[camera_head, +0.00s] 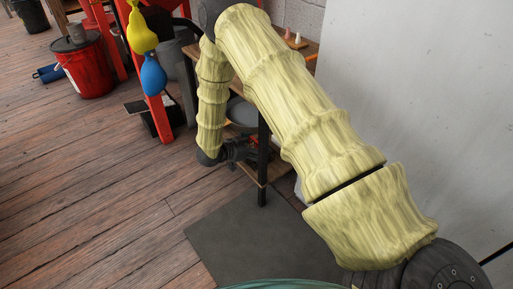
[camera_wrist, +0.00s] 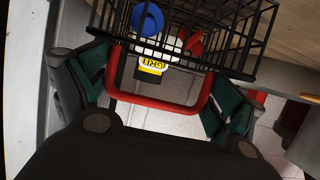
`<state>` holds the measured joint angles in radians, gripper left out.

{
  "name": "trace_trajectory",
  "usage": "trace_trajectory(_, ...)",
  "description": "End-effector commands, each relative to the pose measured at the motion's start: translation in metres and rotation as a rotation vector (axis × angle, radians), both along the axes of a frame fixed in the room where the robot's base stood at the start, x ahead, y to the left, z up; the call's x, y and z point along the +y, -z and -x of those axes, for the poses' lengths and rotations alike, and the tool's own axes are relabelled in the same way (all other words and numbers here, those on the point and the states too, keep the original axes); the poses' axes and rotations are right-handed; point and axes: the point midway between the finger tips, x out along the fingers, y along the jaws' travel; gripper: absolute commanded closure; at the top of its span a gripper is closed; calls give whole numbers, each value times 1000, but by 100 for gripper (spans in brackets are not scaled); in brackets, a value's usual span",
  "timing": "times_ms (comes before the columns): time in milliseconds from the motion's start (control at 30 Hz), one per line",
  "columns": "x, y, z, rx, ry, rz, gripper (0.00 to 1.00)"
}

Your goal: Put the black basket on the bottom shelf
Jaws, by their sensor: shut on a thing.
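The black basket (camera_wrist: 235,45) is a wire-mesh basket with a red handle (camera_wrist: 155,104), seen at the top of the wrist view. My gripper (camera_wrist: 158,102) is shut on the handle, a teal-padded finger at each side. In the head view my gripper (camera_head: 240,150) is low at the shelf unit, beside its black leg, with a bit of red beyond it. The basket is mostly hidden there. The wooden bottom shelf (camera_head: 273,171) shows only partly, behind my arm and the leg.
A black leg (camera_head: 263,150) stands close to my gripper. The wooden upper shelf (camera_head: 200,60) is above it. A dark mat (camera_head: 235,235) lies on the floor in front. A red bucket (camera_head: 85,65) stands far left. A pale wall (camera_head: 430,100) rises at right. The left floor is open.

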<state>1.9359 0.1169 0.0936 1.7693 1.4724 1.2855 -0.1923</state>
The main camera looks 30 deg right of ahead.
Motion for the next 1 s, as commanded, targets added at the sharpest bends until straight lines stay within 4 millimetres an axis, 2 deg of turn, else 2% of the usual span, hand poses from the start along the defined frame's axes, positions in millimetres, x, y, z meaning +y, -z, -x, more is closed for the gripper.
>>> trace_trajectory(200,0,2,0,0,0,0,37)
trace_trajectory(233,0,2,0,0,0,0,3)
trace_trajectory(267,0,2,0,0,0,0,0)
trace_trajectory(700,0,0,0,0,0,0,0)
trace_trajectory(867,17,-11,1,0,-1,1,0)
trace_trajectory(1000,40,-22,3,0,-2,0,0)
